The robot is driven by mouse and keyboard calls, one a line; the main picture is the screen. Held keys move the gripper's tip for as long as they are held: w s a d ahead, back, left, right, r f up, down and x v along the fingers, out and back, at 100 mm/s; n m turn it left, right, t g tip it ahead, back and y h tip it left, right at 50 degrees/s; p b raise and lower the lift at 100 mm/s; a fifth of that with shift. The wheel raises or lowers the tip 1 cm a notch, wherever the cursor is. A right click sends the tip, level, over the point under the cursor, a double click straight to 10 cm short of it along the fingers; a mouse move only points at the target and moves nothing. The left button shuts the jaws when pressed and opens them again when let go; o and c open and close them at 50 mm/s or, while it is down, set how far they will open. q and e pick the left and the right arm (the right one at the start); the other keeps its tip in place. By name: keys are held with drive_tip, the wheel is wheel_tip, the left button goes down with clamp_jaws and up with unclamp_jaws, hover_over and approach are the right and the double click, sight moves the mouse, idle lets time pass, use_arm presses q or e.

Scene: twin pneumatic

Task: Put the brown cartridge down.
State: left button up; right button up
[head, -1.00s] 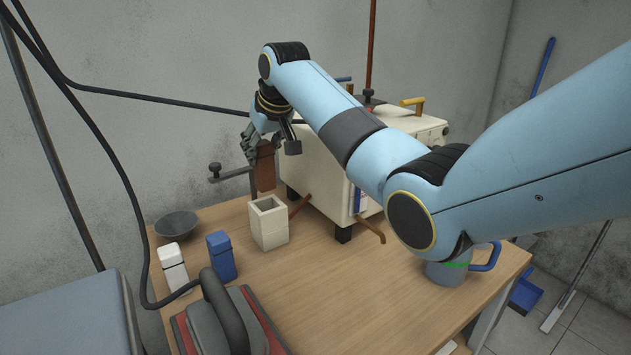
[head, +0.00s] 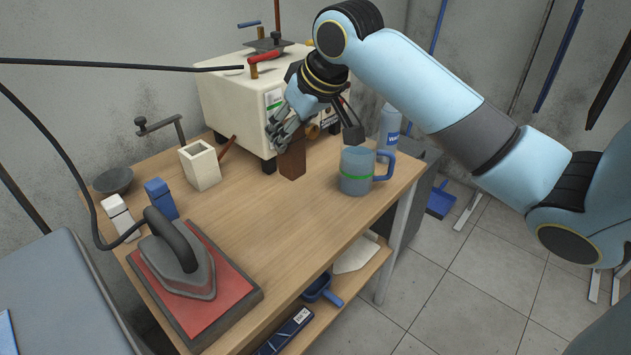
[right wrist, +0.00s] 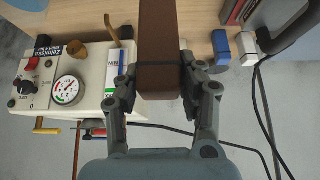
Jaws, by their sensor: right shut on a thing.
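The brown cartridge (head: 292,160) is a tall upright block in front of the cream machine, to the left of the blue-grey mug (head: 355,172). My right gripper (head: 284,134) is shut on its upper part. The cartridge's lower end is at or just above the wooden table (head: 245,215); I cannot tell if it touches. In the right wrist view the cartridge (right wrist: 160,48) sits between both fingers (right wrist: 158,78). My left gripper is not in view.
The cream machine (head: 228,98) stands behind. An open cream square container (head: 201,168), a blue block (head: 161,200), a white block (head: 119,217) and a grey bowl (head: 113,181) are to the left. An iron (head: 178,262) rests on a red pad at the front. The table's middle is clear.

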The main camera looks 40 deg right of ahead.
drive_tip(key=s+d+f, duration=0.1)
drive_tip(key=s+f, duration=0.3)
drive_tip(key=s, duration=0.3)
drive_tip(key=shift+w+a+f+p, duration=0.15)
drive_tip(key=shift+w+a+f, duration=0.75)
drive_tip(key=shift+w+f, duration=0.9)
drive_tip(key=shift+w+a+f+p, duration=0.15)
drive_tip(key=shift+w+a+f, duration=0.7)
drive_tip(key=shift+w+f, duration=0.95)
drive_tip(key=shift+w+a+f+p, duration=0.15)
drive_tip(key=shift+w+a+f, duration=1)
drive_tip(key=shift+f, duration=1.05)
drive_tip(key=shift+w+d+f, duration=0.1)
drive_tip(key=shift+w+d, duration=0.15)
drive_tip(key=o, duration=1.2)
drive_tip(key=shift+o, duration=0.2)
drive_tip(key=p+v, duration=0.1)
drive_tip(key=v, duration=1.1)
drive_tip(key=shift+s, duration=0.1)
